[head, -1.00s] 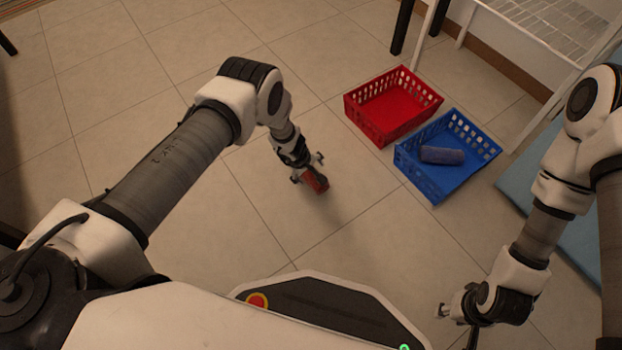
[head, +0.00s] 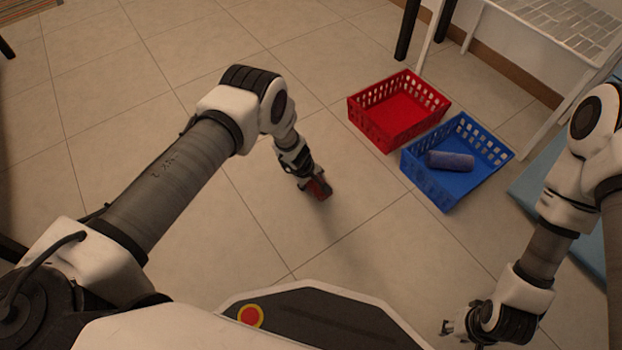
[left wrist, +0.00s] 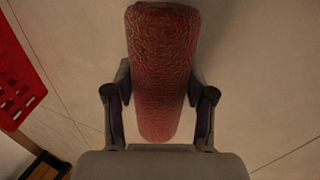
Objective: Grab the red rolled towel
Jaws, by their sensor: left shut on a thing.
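The red rolled towel (head: 319,187) is at my left gripper in the head view, over the tiled floor. The left wrist view shows it as a dark red textured roll (left wrist: 163,60) lengthwise between the fingers. My left gripper (left wrist: 160,115) is shut on it, one finger against each side. Whether the towel touches the floor is hard to tell. My right gripper (head: 447,328) is at the bottom right of the head view, far from the towel, partly cut off and small.
A red basket (head: 391,130) stands empty to the right of the towel. A blue basket (head: 435,192) beside it holds a blue rolled towel (head: 450,160). A white rack (head: 560,40) stands at the back right. The floor around the left gripper is clear.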

